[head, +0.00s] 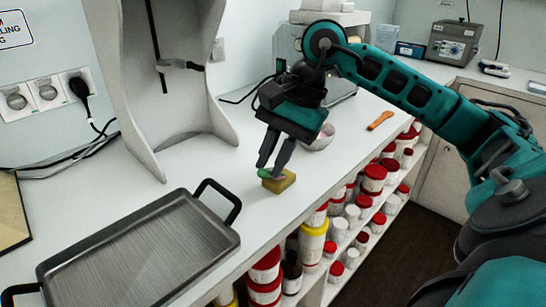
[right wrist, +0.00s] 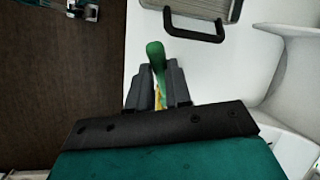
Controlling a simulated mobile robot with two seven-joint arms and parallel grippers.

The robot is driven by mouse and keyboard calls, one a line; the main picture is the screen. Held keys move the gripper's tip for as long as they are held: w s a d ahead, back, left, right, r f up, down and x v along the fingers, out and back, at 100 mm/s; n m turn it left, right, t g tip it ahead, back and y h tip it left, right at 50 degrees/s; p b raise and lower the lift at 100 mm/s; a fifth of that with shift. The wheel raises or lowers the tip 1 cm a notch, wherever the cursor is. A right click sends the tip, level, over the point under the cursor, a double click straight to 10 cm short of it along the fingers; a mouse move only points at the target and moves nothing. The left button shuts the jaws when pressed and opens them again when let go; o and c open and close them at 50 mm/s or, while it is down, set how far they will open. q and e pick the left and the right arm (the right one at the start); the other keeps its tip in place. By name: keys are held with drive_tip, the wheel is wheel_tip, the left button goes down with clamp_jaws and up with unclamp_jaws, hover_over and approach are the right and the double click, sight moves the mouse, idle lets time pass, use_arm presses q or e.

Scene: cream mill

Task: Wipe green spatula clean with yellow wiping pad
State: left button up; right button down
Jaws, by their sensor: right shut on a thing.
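The green spatula (head: 265,174) is between the fingers of my right gripper (head: 272,168), at the yellow wiping pad (head: 280,182) on the white counter. In the right wrist view the spatula's green end (right wrist: 156,55) sticks out past the fingertips of the right gripper (right wrist: 155,80), which is shut on it. A bit of yellow (right wrist: 160,98) shows between the fingers there. I cannot tell whether spatula and pad touch. The fingers hide much of the spatula. My left gripper is not in view.
A grey metal tray with black handles (head: 140,250) stands to the left on the counter (head: 330,180). A bowl (head: 320,138) is behind the gripper, and an orange tool (head: 380,120) lies farther right. Jars (head: 313,240) fill the shelves below the counter edge.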

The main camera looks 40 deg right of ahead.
drive_tip(key=shift+r, duration=0.1)
drive_tip(key=shift+r+p, duration=2.35)
drive_tip(key=shift+r, duration=0.6)
drive_tip(key=shift+f, duration=0.1)
